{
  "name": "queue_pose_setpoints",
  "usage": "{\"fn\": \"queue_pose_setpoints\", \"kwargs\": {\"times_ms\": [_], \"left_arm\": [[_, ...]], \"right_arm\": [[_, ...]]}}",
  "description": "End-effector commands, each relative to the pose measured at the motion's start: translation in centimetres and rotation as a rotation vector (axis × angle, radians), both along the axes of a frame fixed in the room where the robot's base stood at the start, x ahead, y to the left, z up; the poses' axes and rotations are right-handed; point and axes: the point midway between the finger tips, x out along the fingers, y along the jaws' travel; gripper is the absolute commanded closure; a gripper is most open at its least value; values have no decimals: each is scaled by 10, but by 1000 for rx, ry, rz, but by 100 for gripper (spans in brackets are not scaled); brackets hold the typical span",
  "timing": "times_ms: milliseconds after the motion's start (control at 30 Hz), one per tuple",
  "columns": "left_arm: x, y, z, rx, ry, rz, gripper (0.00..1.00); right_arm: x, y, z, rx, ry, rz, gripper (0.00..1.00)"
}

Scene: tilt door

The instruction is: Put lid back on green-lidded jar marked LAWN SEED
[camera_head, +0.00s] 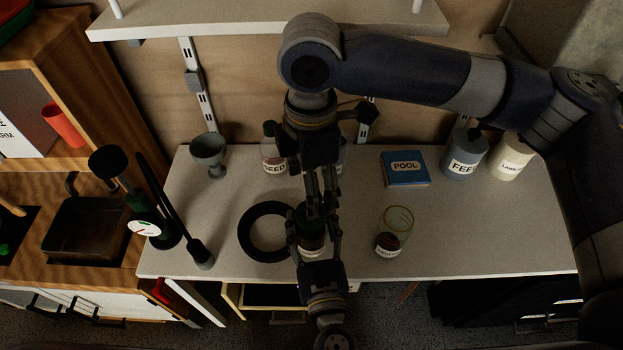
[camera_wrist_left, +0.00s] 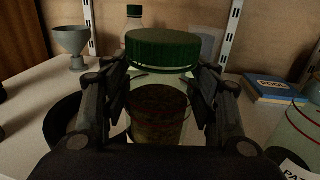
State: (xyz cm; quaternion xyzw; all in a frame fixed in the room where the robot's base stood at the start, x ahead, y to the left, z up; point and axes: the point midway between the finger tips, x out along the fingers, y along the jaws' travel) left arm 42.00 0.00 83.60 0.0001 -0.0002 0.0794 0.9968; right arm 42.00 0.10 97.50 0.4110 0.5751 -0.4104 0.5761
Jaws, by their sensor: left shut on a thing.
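A clear jar with brown contents (camera_wrist_left: 157,110) stands between the fingers of my left gripper (camera_wrist_left: 165,110), which is shut on it. A ribbed green lid (camera_wrist_left: 163,48) sits over the jar's mouth and looks about level; whether it is screwed down I cannot tell. In the head view the jar (camera_head: 312,245) stands near the table's front, with my left gripper (camera_head: 317,246) at its front side. Its label is too small to read. My right gripper (camera_head: 324,212) points down, overlapping the lid in the head view. It does not show in the left wrist view, and its finger opening is unclear.
A black ring (camera_head: 245,240) lies left of the jar. An open glass jar (camera_head: 396,218) stands to the right. Behind are a grey goblet-like funnel (camera_head: 208,150), a blue POOL box (camera_head: 404,168), a FEED container (camera_head: 464,158) and a cream labelled container (camera_head: 510,160). The right front of the table is clear.

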Motion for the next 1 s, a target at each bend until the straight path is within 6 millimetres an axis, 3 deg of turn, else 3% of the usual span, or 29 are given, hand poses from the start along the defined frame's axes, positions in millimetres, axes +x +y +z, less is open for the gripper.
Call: {"fn": "queue_pose_setpoints", "kwargs": {"times_ms": [567, 1000], "left_arm": [[0, 0, 0, 0, 1, 0, 100], [0, 0, 0, 0, 1, 0, 100]], "right_arm": [[0, -1, -3, 0, 3, 62, 31], [0, -1, -64, -1, 4, 61, 31]]}}
